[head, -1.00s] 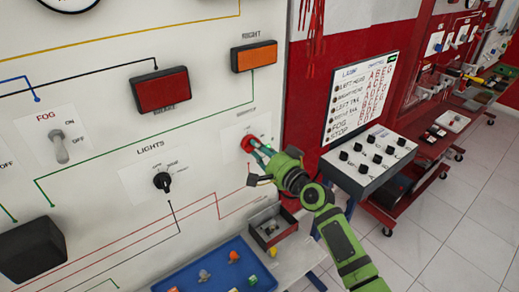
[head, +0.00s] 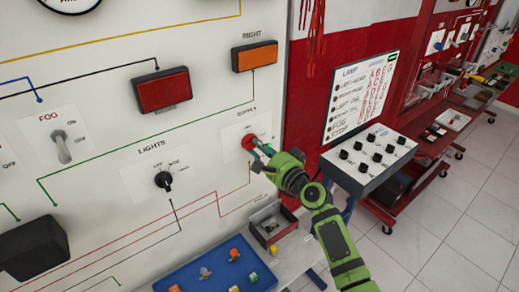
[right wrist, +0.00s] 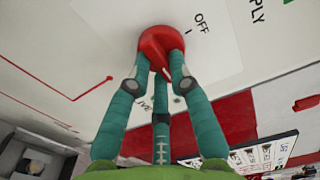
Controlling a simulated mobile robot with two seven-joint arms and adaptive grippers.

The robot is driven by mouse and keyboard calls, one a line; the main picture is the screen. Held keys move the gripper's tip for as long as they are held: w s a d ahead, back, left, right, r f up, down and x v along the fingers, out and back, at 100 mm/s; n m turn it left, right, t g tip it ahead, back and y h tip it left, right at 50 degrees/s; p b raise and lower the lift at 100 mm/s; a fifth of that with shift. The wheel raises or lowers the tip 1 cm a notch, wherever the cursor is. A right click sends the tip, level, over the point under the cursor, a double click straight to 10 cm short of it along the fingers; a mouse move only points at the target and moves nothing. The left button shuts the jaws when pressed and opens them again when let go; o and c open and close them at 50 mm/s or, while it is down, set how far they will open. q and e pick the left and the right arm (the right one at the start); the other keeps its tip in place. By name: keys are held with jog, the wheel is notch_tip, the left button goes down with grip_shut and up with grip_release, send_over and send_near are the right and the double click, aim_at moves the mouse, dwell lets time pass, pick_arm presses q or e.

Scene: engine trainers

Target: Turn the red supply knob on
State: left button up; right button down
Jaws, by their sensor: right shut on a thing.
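The red supply knob (head: 248,142) sits on a white plate on the upright white panel, below the orange RIGHT lamp. In the right wrist view the knob (right wrist: 162,46) shows large, with the word OFF printed beside it. My right gripper (head: 260,149) reaches the knob from the lower right. Its teal fingers (right wrist: 160,72) are closed around the knob and touch it. The fingers hide part of the knob and its pointer, so I cannot tell its exact setting. My left gripper is not in view.
The black LIGHTS knob (head: 163,181) and the FOG switch (head: 63,148) are on the same panel. Below are a blue tray (head: 185,276) with small parts and a grey bin (head: 272,222). A control box (head: 368,155) stands right of my gripper.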

jog(key=c, duration=1.1)
grip_release()
jog(key=shift+s, duration=0.1)
jog(key=v, duration=1.2)
